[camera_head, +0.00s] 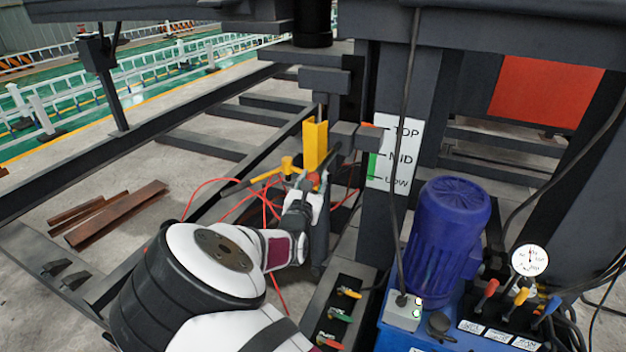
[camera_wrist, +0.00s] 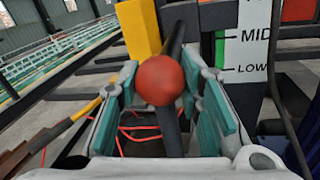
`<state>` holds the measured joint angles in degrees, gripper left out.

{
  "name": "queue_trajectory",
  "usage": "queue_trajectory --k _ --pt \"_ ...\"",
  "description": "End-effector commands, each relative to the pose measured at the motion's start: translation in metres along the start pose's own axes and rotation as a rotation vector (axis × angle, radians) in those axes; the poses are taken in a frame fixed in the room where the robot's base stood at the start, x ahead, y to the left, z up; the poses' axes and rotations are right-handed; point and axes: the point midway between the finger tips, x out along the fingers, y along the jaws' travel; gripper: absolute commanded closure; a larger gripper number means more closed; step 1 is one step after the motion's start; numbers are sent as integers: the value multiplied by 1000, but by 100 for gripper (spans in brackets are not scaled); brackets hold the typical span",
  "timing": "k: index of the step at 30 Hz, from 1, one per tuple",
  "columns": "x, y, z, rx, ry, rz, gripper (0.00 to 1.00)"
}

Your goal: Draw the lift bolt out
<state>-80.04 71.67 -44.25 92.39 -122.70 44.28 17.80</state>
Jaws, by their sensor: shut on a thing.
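A red ball knob (camera_wrist: 161,80) on a dark rod sits between the teal-padded fingers of my gripper (camera_wrist: 160,90) in the wrist view. It is probably the handle of the lift bolt. My gripper (camera_head: 304,189) is shut on this knob, and the knob shows as a small red spot (camera_head: 314,180) in the head view. The rod runs away from me behind the knob, beside a yellow upright channel (camera_head: 315,146). The channel also shows in the wrist view (camera_wrist: 139,30). The rod's far end and any hole around it are hidden.
A sign (camera_head: 396,151) reads TOP, MID and LOW, with an orange mark near TOP. A yellow-handled lever (camera_head: 277,172) and red cables (camera_head: 265,200) lie close left of my gripper. A blue motor (camera_head: 446,235) and colored levers (camera_head: 520,296) stand at right.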

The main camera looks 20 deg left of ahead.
Motion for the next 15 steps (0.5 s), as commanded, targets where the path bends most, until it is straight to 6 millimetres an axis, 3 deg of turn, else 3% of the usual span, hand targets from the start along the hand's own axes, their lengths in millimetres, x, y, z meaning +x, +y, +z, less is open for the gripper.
queue_trajectory --k 9,15 --pt "-43 8 0 0 3 -2 100" --pt "-45 9 -3 0 2 -1 100"
